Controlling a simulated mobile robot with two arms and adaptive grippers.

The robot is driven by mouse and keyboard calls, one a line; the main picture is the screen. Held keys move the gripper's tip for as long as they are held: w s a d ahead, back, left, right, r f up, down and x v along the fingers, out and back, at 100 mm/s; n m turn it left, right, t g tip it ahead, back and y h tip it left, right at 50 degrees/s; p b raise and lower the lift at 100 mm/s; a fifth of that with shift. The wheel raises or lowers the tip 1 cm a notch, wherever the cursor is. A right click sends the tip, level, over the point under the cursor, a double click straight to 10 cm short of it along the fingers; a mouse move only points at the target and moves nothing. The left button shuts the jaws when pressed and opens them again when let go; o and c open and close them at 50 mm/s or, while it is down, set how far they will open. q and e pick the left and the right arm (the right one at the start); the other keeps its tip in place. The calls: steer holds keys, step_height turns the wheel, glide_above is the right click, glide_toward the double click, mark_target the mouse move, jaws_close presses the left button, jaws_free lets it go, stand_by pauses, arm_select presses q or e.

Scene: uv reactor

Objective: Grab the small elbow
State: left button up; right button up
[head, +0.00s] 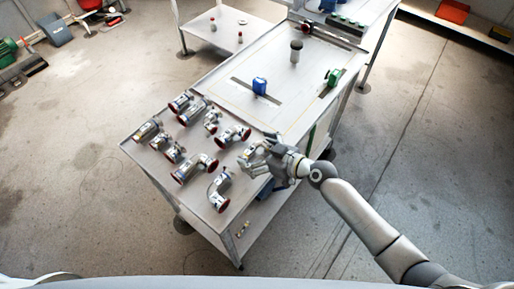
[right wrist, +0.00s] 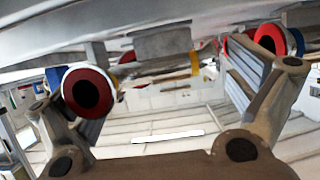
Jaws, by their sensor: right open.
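Several shiny metal pipe elbows with dark red end faces lie on the left part of the metal table in the head view. Smaller-looking ones are a small elbow (head: 211,122) near the middle of the group and another small elbow (head: 173,151) at the left. I cannot tell which one the task names. My right gripper (head: 262,157) is open at the group's right edge, close to and partly hiding a metal piece there. In the right wrist view a red-ringed pipe end (right wrist: 88,88) shows by the left finger. My left gripper is not in view.
Larger elbows (head: 234,135) (head: 196,167) (head: 220,188) lie close around. The table (head: 225,88) also holds a blue part (head: 260,86), a green part (head: 334,77) and a dark-topped post (head: 296,50) farther back. The table middle is mostly clear.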

steer(key=shift+w+a+f, duration=0.1)
steer(key=shift+w+a, duration=0.1)
steer(key=shift+a, duration=0.05)
steer(key=c, duration=0.9)
steer(key=shift+c, duration=0.2)
